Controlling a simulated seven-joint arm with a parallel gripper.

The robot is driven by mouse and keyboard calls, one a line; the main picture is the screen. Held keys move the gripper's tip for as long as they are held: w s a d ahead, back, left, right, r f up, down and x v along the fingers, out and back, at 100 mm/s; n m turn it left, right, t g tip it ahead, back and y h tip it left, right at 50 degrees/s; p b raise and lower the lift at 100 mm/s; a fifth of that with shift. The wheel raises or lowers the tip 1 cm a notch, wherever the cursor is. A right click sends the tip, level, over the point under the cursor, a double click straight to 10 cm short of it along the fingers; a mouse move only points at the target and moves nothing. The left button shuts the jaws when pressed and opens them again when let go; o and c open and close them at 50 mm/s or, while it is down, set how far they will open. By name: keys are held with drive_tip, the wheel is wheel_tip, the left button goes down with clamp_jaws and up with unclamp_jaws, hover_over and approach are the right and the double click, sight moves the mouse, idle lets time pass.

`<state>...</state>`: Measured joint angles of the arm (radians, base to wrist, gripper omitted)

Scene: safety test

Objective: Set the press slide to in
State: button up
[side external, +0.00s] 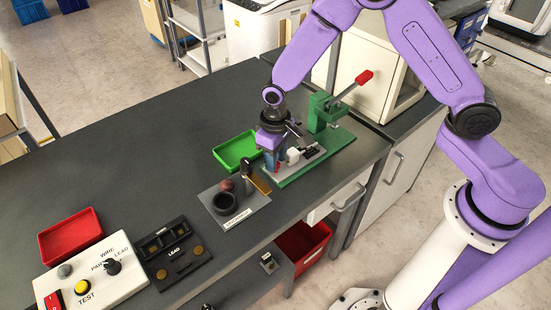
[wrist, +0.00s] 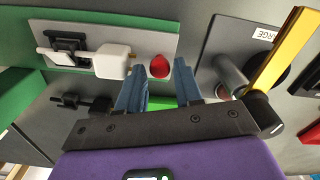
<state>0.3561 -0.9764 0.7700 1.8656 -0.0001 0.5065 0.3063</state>
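The press (side external: 322,112) is green with a red-tipped lever and stands on a green base plate (side external: 338,148). Its grey slide plate (side external: 318,158) carries a white block (side external: 293,155) and black fittings. In the wrist view the grey plate (wrist: 165,40) holds the white block (wrist: 112,61) and a round red knob (wrist: 160,66). My gripper (side external: 276,165) is low over the near-left end of the slide plate. In the wrist view its blue fingers (wrist: 160,78) are apart, with the red knob showing between their tips. I cannot tell whether they touch it.
A grey plate with a black ring (side external: 226,203) and an orange-yellow lever (side external: 258,183) sits close left of my gripper. A green tray (side external: 236,150) lies behind. A red tray (side external: 70,236), a white TEST box (side external: 95,275) and a black LEAD fixture (side external: 176,252) stand further left.

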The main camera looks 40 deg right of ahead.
drive_tip(key=shift+f, duration=0.4)
clamp_jaws()
drive_tip(key=d, duration=1)
drive_tip(key=shift+d, duration=0.3)
unclamp_jaws()
drive_tip(key=shift+d, duration=0.1)
drive_tip(key=shift+r, duration=0.1)
